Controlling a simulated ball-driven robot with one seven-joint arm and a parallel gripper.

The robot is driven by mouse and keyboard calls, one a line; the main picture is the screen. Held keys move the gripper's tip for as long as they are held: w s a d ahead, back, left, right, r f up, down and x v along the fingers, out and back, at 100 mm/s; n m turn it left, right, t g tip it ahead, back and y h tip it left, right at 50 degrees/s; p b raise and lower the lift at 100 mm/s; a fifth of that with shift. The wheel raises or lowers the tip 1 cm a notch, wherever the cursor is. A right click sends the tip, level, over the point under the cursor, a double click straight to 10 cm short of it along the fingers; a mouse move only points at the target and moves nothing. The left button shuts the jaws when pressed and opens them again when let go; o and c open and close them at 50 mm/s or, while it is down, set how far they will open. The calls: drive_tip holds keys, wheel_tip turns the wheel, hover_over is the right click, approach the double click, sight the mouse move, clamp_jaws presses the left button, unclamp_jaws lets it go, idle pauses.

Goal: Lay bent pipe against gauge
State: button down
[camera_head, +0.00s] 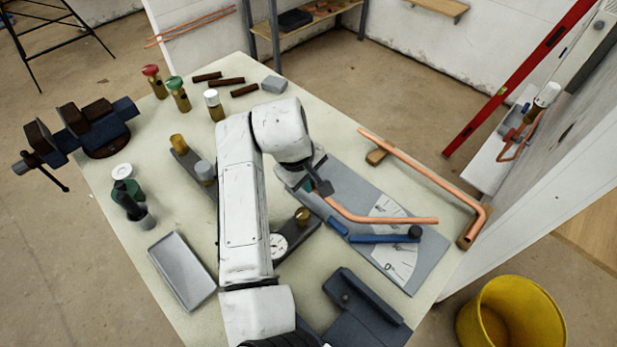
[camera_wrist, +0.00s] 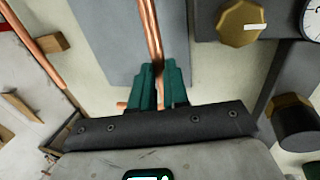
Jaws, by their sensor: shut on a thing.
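My gripper (camera_head: 320,188) is shut on a copper pipe with a slight bend (camera_head: 385,219). In the wrist view the teal fingers (camera_wrist: 158,85) clasp the pipe (camera_wrist: 150,30), which runs away between them. The gauge (camera_head: 345,190) is a grey plate with a white degree scale (camera_head: 393,212) and a blue pivoting arm (camera_head: 375,238). The pipe's free end reaches right across the scale, above the blue arm in the picture and apart from it there. I cannot tell whether the pipe touches the plate. The gripper hides the pipe's held end.
Another bent copper pipe (camera_head: 430,175) rests on wooden blocks along the bench's right edge. A round dial (camera_head: 277,245) on a dark bar, a grey tray (camera_head: 182,270) and a vise (camera_head: 95,130) also stand here. A yellow bucket (camera_head: 512,315) is on the floor.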

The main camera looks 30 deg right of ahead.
drive_tip(key=shift+f, duration=1.45)
idle(1.4)
drive_tip(key=c, duration=1.1)
unclamp_jaws()
drive_tip(key=shift+o, duration=0.2)
drive_tip(key=v, duration=1.1)
